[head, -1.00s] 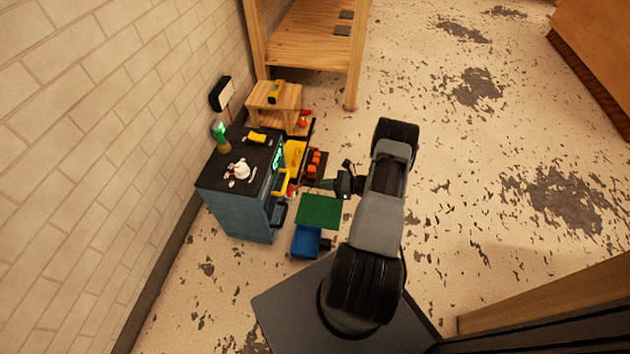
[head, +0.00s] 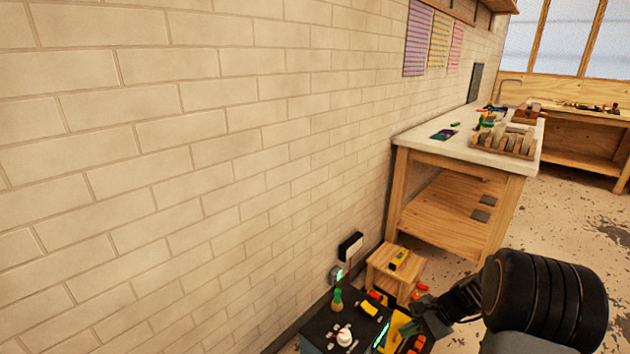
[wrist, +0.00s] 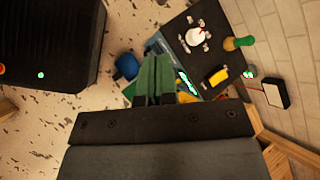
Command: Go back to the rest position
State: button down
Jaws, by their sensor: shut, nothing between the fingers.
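My gripper (head: 422,310) is at the lower right of the head view, above the yellow and orange items beside the dark-topped cabinet (head: 316,326). In the wrist view its two green fingers (wrist: 155,78) lie together, with nothing held between them. They point toward the side of the cabinet, whose dark top (wrist: 212,68) shows at the upper right. Whether the fingers touch anything below cannot be told. My arm rises from the bottom right of the head view.
The cabinet top carries a white figure (head: 345,336), a green-topped bottle (head: 337,300) and a yellow item (head: 369,310). A wooden stool (head: 380,275) stands behind, with a workbench (head: 470,146) beyond. The brick wall (head: 190,150) borders the left. Open floor lies right.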

jog(key=s+a+r+n+t+h+p, duration=0.1)
jog(key=s+a+r+n+h+p, duration=0.1)
jog(key=r, duration=0.8)
jog(key=s+a+r+n+t+h+p, duration=0.1)
jog(key=s+a+r+n+h+p, duration=0.1)
jog(key=s+r+n+h+p, duration=0.2)
jog(key=s+a+r+n+t+h+p, duration=0.1)
jog(key=s+r+n+p, duration=0.5)
jog(key=r, duration=1.1)
jog(key=s+a+h+p, duration=0.1)
jog(key=a+p, duration=0.1)
jog(key=p, duration=0.1)
jog(key=shift+n+h, duration=0.3)
jog(key=shift+h, duration=0.1)
jog(key=c, duration=1.8)
grip_release()
jog(key=shift+c, duration=0.2)
